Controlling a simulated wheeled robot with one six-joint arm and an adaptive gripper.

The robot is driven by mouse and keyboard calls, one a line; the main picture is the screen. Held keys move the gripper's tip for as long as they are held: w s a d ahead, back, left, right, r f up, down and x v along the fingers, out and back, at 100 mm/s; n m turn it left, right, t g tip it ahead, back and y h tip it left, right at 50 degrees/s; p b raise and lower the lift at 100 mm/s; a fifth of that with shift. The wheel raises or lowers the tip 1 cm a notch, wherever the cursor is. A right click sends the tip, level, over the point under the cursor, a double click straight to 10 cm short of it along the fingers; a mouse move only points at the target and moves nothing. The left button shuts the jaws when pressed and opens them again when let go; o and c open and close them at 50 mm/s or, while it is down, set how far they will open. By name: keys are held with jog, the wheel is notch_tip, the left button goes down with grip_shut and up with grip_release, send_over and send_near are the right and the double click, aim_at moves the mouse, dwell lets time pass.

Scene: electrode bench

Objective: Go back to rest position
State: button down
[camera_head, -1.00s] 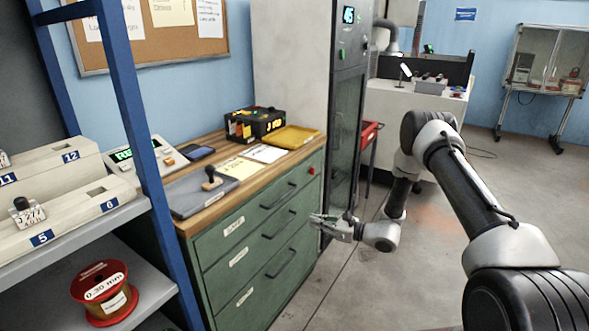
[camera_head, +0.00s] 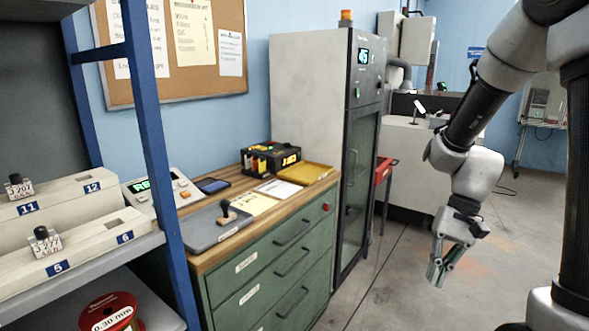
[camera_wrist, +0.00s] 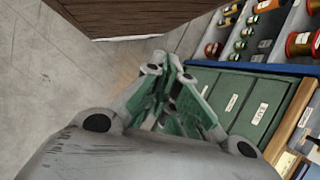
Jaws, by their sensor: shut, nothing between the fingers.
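My gripper (camera_head: 440,272) hangs at the end of my folded arm at the right of the head view, fingers pointing down over the open floor. It is shut and empty. It is apart from the green drawer cabinet and the tall grey cabinet to its left. In the wrist view my gripper (camera_wrist: 174,78) also shows, with its fingers together and nothing between them.
The green drawer cabinet (camera_head: 262,275) bears a stamp-like handle (camera_head: 228,211) on a grey plate, papers and a yellow tray (camera_head: 305,174). A blue-framed shelf (camera_head: 150,130) stands at left. A tall grey cabinet (camera_head: 308,100) stands behind. Floor (camera_head: 390,290) is clear.

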jog(key=s+d+r+n+t+h, duration=0.2)
jog(key=s+d+r+t, duration=0.1)
jog(key=r, duration=0.5)
jog(key=s+d+r+n+t+h, duration=0.2)
jog(key=s+r+t, duration=0.3)
jog(key=r, duration=0.3)
jog(key=shift+s+d+r, duration=0.35)
jog(key=shift+d, duration=0.3)
